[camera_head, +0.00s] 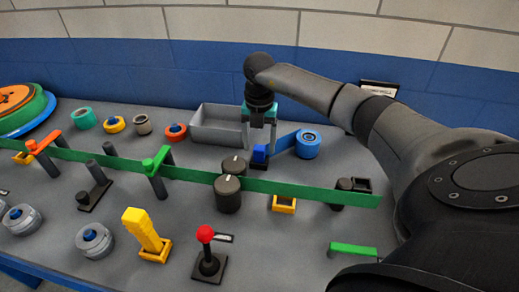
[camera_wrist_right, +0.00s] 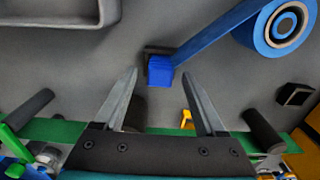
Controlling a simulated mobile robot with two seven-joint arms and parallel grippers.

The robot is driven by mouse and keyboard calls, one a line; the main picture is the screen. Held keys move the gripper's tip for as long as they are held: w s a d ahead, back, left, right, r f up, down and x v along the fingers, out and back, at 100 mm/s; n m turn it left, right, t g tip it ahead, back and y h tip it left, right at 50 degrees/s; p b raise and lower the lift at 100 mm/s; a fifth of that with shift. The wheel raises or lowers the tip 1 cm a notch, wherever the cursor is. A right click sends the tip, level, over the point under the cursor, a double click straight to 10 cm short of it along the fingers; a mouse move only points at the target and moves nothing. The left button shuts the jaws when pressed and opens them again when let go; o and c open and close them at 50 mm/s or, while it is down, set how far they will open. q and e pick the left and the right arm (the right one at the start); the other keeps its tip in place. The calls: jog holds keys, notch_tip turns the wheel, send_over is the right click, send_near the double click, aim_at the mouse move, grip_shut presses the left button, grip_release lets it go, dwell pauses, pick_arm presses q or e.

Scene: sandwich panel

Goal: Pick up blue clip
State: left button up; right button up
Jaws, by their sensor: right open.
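A small blue block (camera_head: 260,153), which looks like the blue clip, sits at a dark holder on the grey panel. It also shows in the right wrist view (camera_wrist_right: 160,70), ahead of the fingers. A blue strip runs from beside it to a blue roll (camera_head: 307,144). My right gripper (camera_head: 260,140) is open and points down above the block. In the right wrist view, the block lies between the lines of the two fingertips, with nothing held. The exact height gap is hard to tell. My left gripper is not in view.
A grey open bin (camera_head: 219,138) stands just left of my right gripper. A long green bar (camera_head: 310,193) with black knobs crosses the panel in front. A yellow bracket (camera_head: 284,205) and a red-topped joystick (camera_head: 207,254) are nearer. Bare panel lies right of the blue roll.

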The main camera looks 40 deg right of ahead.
notch_tip(320, 180, down, 2)
jog(key=shift+f, duration=0.1)
grip_shut()
dwell(0.5)
